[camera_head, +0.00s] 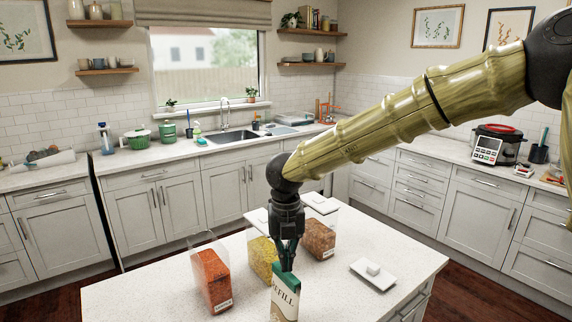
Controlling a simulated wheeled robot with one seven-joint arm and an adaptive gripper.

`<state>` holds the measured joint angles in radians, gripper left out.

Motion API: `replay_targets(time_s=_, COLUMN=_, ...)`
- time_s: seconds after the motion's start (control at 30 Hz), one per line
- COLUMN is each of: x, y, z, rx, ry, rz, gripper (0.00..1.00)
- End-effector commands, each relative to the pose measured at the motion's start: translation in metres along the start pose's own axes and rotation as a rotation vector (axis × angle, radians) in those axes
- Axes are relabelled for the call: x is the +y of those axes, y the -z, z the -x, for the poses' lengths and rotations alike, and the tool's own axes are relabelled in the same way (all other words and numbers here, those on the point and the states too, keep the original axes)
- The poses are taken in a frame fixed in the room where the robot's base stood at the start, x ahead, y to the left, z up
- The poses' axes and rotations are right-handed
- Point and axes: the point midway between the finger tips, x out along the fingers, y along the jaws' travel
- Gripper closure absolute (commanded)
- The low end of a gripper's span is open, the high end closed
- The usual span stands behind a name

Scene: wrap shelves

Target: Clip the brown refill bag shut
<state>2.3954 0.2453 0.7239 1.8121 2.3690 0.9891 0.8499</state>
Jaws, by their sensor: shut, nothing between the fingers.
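The refill bag (286,301) stands upright at the front edge of the picture on the white island, its lower end cut off. Its front is pale with dark lettering that reads as part of "REFILL". A green strip runs along its top; I cannot tell whether this is a clip or part of the bag. My gripper (289,266) points down directly over the bag's top, its black fingers close together and empty. I cannot tell whether the fingertips touch the bag. No separate clip can be made out.
On the island (150,292) stand a clear container of orange-red food (212,279), one of yellow food (262,258) behind my gripper, and one of brown food (319,240). A white dish with a small block (372,272) lies right. The island's left part is clear.

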Motion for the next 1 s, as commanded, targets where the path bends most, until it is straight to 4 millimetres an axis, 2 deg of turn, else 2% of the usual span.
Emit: replay_targets(time_s=1.0, x=0.0, y=0.0, z=-0.013, rx=0.0, ry=0.0, rz=0.0, gripper=1.0)
